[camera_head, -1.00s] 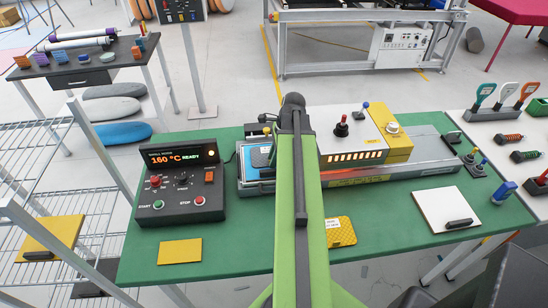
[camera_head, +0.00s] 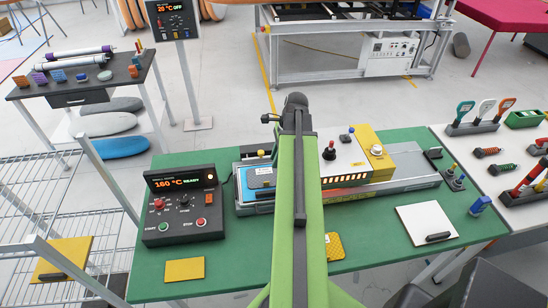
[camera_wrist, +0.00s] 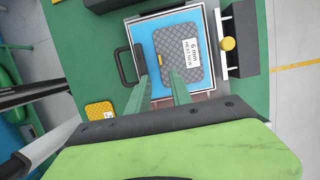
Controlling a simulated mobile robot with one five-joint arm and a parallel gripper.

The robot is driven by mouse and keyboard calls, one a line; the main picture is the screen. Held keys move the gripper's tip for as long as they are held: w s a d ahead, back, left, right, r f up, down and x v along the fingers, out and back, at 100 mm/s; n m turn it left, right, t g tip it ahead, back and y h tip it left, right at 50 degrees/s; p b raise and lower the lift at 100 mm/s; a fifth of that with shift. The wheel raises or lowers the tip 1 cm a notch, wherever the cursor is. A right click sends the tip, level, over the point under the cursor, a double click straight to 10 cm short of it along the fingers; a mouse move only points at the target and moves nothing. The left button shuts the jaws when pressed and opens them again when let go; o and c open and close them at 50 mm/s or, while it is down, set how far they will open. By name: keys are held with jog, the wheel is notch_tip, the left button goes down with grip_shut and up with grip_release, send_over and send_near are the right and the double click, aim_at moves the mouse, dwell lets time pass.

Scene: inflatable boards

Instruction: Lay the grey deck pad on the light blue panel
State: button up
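The grey deck pad (camera_wrist: 184,58), with a diamond pattern and a white "6 mm" label, lies over the light blue panel (camera_wrist: 143,32) in the wrist view. The panel sits in a metal-framed tray with a black handle at the left. In the head view the pad (camera_head: 262,176) and the panel (camera_head: 243,187) show just left of my arm. My gripper (camera_wrist: 155,55) has two green fingers spread apart, with their tips over the pad's left part. A small orange tab on the pad shows between the tips. I cannot tell whether the fingers touch the pad.
A black control box (camera_head: 183,205) reads 160 °C READY, left of the tray. A yellow pad (camera_head: 184,269) and a textured yellow pad (camera_head: 335,246) lie on the green table (camera_head: 235,262). A white board (camera_head: 426,225) lies at the right. The heater housing stands right of my arm.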

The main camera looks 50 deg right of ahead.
jog(key=shift+a+f, duration=0.1)
jog(key=w+a+n+g, duration=0.1)
jog(key=w+a+n, duration=0.45)
jog(key=a, duration=0.35)
jog(key=w+a+n+g, duration=0.1)
jog(key=w+a+n, duration=0.45)
jog(key=a, duration=0.45)
jog(key=w+a+n+h, duration=0.1)
jog(key=a+n+h, duration=0.1)
jog(key=a+n, duration=1.3)
jog(key=a, duration=0.7)
jog(key=shift+w+f, duration=0.3)
jog(key=shift+f, duration=0.1)
